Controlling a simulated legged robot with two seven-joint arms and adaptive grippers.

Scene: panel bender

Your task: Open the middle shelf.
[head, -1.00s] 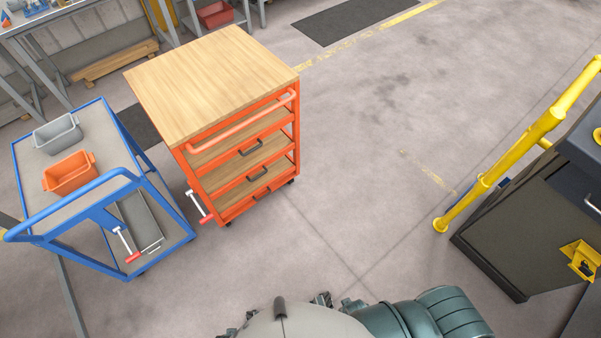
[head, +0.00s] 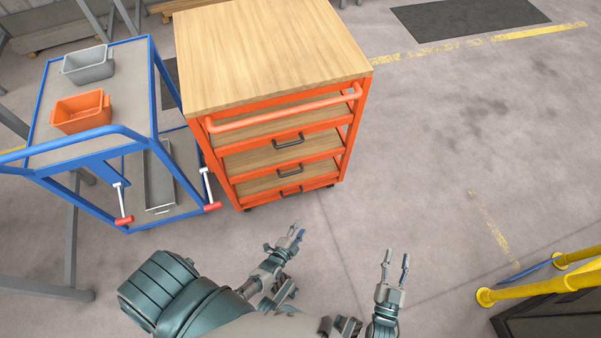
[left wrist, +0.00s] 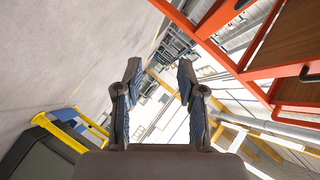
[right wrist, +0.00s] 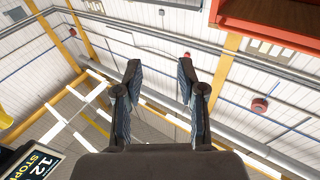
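An orange cart (head: 227,171) with a wooden top (head: 275,50) stands ahead, its shelves stacked under an orange push bar. The middle shelf (head: 250,158) is wooden with an orange front and a dark handle (head: 289,170); it looks pushed in. Part of the cart also shows at upper right in the left wrist view (left wrist: 228,55). My left gripper (head: 295,234) is in front of and below the cart, apart from it, open and empty. My right gripper (head: 396,259) is further right, over the floor, open and empty.
A blue trolley (head: 90,136) with a grey bin (head: 88,67) and an orange bin (head: 80,113) stands close to the cart's left. A yellow rail (head: 540,290) is at lower right. The floor right of the cart is clear.

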